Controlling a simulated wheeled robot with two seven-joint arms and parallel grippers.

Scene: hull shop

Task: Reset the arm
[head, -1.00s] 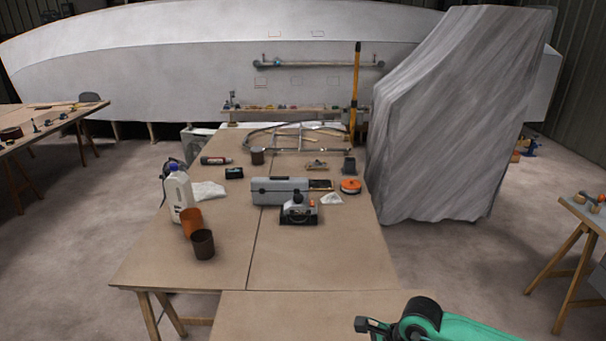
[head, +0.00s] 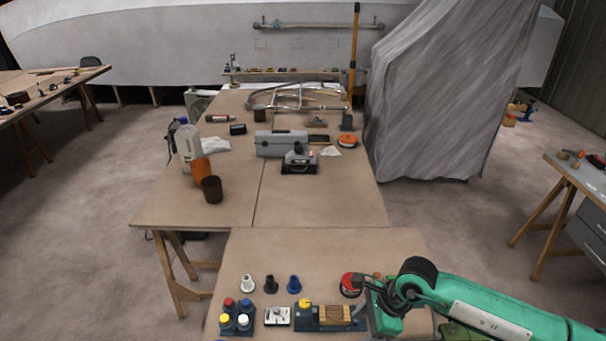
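My green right arm comes in from the lower right over the near table. Its gripper (head: 364,305) hangs at the table's right part, close to a wooden block in a dark holder (head: 333,315) and a red round-topped thing (head: 350,285). The arm hides part of what lies behind and below it. Whether the fingers are open or shut is too small to tell. My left arm and gripper are not in view.
The near table (head: 330,248) holds white, black and blue knobs (head: 270,284), a block of coloured knobs (head: 237,315) and a small white plate (head: 277,316). Its far strip is bare. Behind, the long table (head: 320,205) carries a grey toolbox (head: 280,143), cups and a jug.

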